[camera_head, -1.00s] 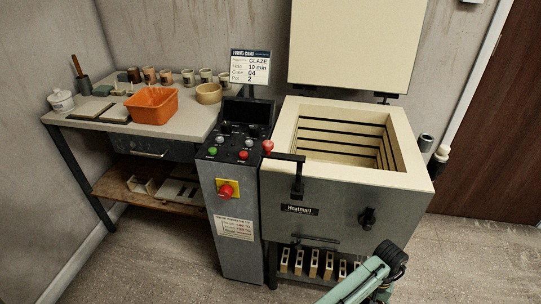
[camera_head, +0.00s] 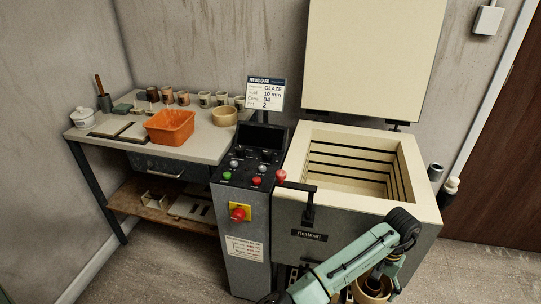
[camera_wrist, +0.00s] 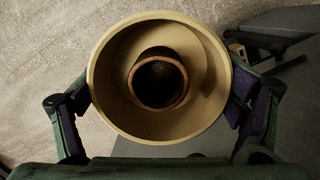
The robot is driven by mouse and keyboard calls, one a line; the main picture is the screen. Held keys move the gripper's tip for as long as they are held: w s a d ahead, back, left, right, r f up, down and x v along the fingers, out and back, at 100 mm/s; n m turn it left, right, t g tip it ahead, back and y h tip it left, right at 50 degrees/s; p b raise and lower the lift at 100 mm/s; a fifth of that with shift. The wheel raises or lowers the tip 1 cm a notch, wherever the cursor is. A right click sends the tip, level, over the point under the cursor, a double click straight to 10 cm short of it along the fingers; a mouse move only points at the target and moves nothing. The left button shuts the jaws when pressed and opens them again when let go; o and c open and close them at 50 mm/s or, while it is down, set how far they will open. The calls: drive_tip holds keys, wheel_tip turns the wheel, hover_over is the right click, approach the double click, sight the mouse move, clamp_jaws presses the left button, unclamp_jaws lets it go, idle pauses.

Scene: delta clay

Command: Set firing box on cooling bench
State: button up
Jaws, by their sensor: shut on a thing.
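The firing box, a round tan open vessel, shows in the wrist view (camera_wrist: 205,90) with a small brown cup (camera_wrist: 158,84) inside it. My gripper (camera_wrist: 160,112) is shut on the box, its dark pads against the left and right sides of the wall. In the head view, the box (camera_head: 362,294) shows at the bottom edge under my green arm, in front of the kiln, partly hidden and cut off. The cooling bench (camera_head: 203,149) is the light-topped table at left, apart from the gripper.
An orange basket (camera_head: 169,126), a tan bowl (camera_head: 224,116), several cups and dark slabs stand on the bench. Its front right top is bare. The control pedestal (camera_head: 240,215) stands between bench and the open kiln (camera_head: 415,195). Floor is clear before the bench.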

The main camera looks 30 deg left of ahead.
drive_tip(key=s+a+r+m, duration=0.2)
drive_tip(key=a+r+m, duration=0.1)
drive_tip(key=r, duration=0.6)
drive_tip(key=s+a+r+m+t+y, duration=0.1)
drive_tip(key=a+r+m, duration=0.2)
drive_tip(key=r, duration=0.7)
drive_tip(key=s+a+r+m, duration=0.2)
drive_tip(key=a+r+m, duration=0.15)
drive_tip(key=r, duration=0.55)
drive_tip(key=s+r+m, duration=0.4)
drive_tip(key=s+m, duration=0.2)
drive_tip(key=s, duration=0.5)
drive_tip(key=s+r+m+t, duration=0.1)
drive_tip(key=s+r+m, duration=0.4)
drive_tip(key=s, duration=0.6)
drive_tip(key=shift+m+t, duration=0.3)
drive_tip(key=shift+m, duration=0.25)
